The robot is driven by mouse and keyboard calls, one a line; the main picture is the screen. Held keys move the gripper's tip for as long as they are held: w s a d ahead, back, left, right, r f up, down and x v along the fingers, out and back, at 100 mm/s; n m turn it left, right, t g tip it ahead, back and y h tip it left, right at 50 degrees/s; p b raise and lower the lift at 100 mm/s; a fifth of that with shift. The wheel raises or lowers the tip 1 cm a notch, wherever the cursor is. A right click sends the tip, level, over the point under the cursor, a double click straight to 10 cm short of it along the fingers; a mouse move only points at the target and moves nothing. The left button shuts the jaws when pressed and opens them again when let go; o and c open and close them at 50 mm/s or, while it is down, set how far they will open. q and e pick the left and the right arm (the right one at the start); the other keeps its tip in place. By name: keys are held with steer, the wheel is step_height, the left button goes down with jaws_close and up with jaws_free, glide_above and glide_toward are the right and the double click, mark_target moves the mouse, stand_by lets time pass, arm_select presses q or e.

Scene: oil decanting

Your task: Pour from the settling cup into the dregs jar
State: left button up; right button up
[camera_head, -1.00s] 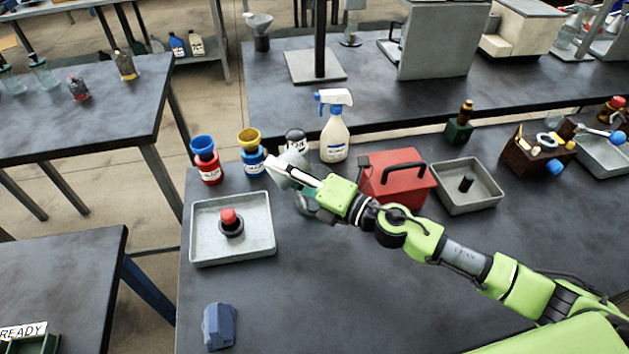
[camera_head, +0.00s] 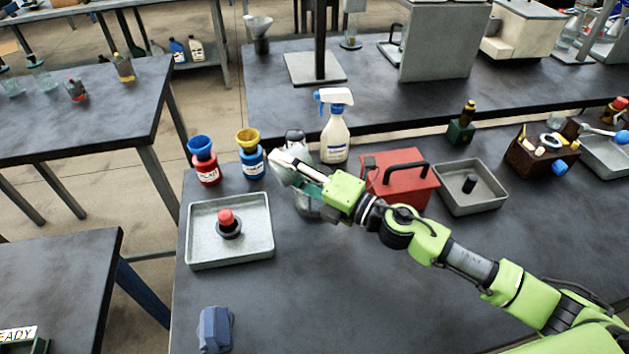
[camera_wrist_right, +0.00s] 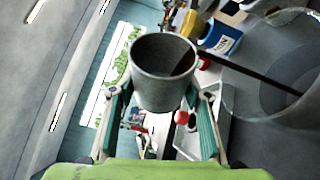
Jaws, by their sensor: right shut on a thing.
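My right gripper (camera_head: 296,168) is shut on a grey cup (camera_head: 281,170), taken as the settling cup, and holds it above the table. In the right wrist view the cup (camera_wrist_right: 163,75) sits between the two fingers, and I see into its dark inside. Whether liquid is in it or leaving it, I cannot tell. My left gripper is not in view.
A grey tray (camera_head: 200,250) with a red-topped item lies in front of the jars. A spray bottle (camera_head: 335,135), a red toolbox (camera_head: 400,185) and another tray (camera_head: 480,205) stand near the arm. A blue block (camera_head: 215,328) lies at the front. The table's front middle is clear.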

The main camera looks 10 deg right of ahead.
steer(key=shift+w+d+r+m, duration=0.1)
steer(key=shift+d+r+m, duration=0.1)
steer(key=shift+m, duration=0.1)
steer(key=shift+r+m+b, duration=0.1)
steer(key=shift+m+b, duration=0.2)
steer(key=shift+b, duration=0.2)
steer(key=shift+d+r+m+b, duration=0.1)
steer(key=shift+m+b, duration=0.2)
steer(key=shift+b, duration=0.05)
steer(key=shift+d+r+t, duration=0.1)
steer(key=shift+r+t, duration=0.1)
steer(key=shift+t, duration=0.2)
